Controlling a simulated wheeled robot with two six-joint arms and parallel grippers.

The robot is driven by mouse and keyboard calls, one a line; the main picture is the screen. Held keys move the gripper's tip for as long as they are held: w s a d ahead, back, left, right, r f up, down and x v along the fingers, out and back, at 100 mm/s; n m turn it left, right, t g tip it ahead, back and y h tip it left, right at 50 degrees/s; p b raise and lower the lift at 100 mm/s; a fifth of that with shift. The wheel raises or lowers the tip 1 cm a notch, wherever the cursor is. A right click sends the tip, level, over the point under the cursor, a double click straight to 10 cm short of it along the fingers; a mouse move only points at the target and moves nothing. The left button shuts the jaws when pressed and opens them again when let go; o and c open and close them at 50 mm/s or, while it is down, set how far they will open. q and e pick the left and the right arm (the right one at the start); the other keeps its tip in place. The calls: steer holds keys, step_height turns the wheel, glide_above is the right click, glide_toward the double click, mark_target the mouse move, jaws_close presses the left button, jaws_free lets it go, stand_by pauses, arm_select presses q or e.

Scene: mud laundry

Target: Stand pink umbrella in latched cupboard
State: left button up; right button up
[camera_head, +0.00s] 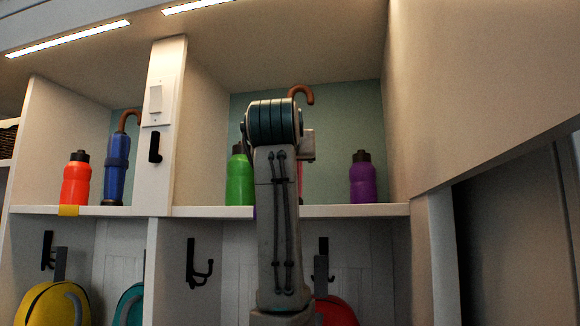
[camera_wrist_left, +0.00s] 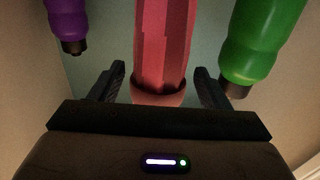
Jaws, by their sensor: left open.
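The pink umbrella (camera_wrist_left: 162,45) stands in the middle upper cubby, mostly hidden behind my arm in the head view. Its brown hooked handle (camera_head: 302,93) shows above the arm. In the left wrist view, my left gripper (camera_wrist_left: 160,72) is open, with one finger on each side of the umbrella near its wider pink end band; I cannot tell whether they touch it. In the head view the gripper is largely hidden by my arm. My right gripper is not in view. I cannot identify the latched cupboard for sure; a dark panel (camera_head: 515,240) shows at the right.
A green bottle (camera_head: 239,178) and a purple bottle (camera_head: 362,178) flank the umbrella on the shelf (camera_head: 370,210). The left cubby holds an orange bottle (camera_head: 76,180) and a blue umbrella (camera_head: 117,165). Hooks and bags hang below. A pale panel (camera_head: 470,80) juts at the right.

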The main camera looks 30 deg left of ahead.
arm_select(q)
steer(key=b+v, duration=0.2)
steer(key=v, duration=0.7)
steer(key=shift+b, duration=0.35)
